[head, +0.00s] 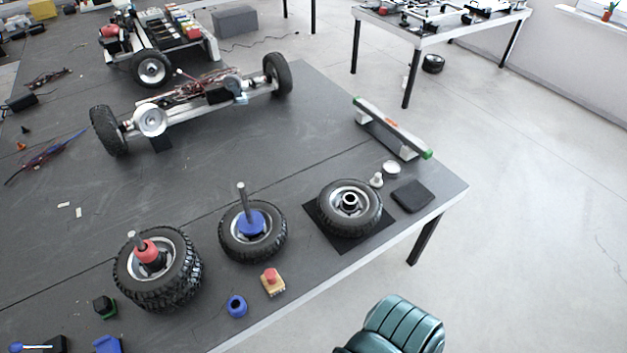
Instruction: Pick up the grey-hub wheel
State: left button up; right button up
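The grey-hub wheel (349,205) is a black knobbly tyre with a silver rim and a grey hub ring with a dark centre. It lies flat on a square black mat (316,227) near the right front edge of the table. Nothing is touching it from above. Neither my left gripper nor my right gripper can be made out in the head view.
On the grey table (255,100), a blue-hub wheel (251,231) with an upright rod and a red-hub wheel stack (158,270) lie to the left. A dark pad (412,196) lies right of the mat. A chassis axle (190,106) stands behind.

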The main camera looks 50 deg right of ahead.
aim_at(349, 208)
jog(key=z, duration=1.9)
jog(key=i+l+z, duration=0.15)
jog(key=z, duration=0.75)
